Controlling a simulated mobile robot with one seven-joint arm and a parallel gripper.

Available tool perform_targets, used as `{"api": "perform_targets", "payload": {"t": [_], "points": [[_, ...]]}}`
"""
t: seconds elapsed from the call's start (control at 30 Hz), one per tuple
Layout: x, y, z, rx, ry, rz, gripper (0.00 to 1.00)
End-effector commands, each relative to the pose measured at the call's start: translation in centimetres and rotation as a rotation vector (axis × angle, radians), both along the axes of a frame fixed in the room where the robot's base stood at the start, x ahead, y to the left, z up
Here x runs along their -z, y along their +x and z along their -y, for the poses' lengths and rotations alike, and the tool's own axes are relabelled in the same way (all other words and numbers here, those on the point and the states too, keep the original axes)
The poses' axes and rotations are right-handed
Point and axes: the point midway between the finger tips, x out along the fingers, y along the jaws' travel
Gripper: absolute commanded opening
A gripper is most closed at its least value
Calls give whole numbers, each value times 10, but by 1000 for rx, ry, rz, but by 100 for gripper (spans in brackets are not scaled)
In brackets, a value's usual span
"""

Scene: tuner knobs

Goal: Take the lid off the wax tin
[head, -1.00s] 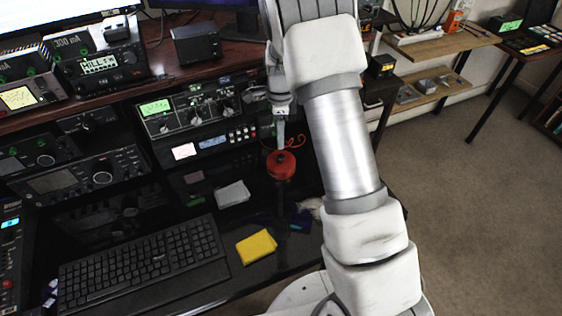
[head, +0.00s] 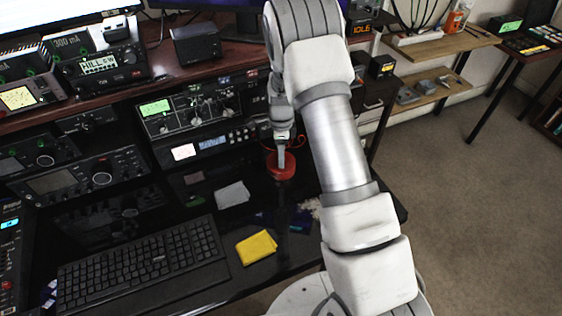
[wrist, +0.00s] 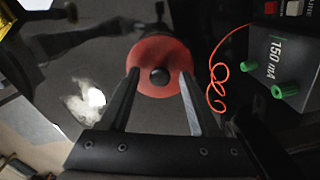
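The wax tin (head: 281,172) is a round red tin on the black desk, in front of the lower radio rack. In the wrist view its red lid (wrist: 160,55) shows from above, with a dark round knob (wrist: 159,76) at its middle. My gripper (head: 281,160) is right over the tin and hides part of its top in the head view. In the wrist view my gripper (wrist: 160,82) is open, with one finger on each side of the knob. The fingers look apart from the knob. Whether the fingertips touch the lid I cannot tell.
A grey box marked 150 mA (wrist: 276,65) with green knobs and a coiled orange wire (wrist: 216,88) is close to the right of the tin. A yellow cloth (head: 256,247), a pale cloth (head: 232,194) and a keyboard (head: 140,265) lie on the desk.

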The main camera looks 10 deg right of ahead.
Motion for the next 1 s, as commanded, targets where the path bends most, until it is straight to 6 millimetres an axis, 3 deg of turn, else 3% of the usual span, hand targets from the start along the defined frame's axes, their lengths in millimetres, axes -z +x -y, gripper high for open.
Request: {"api": "perform_targets", "payload": {"t": [0.03,0.33,0.77,1.0], "points": [[0,0,0,0,0,0,52],[0,0,0,-1,0,0,0],[-4,0,0,-1,0,0,0],[-31,1,0,-2,-1,3,0]]}}
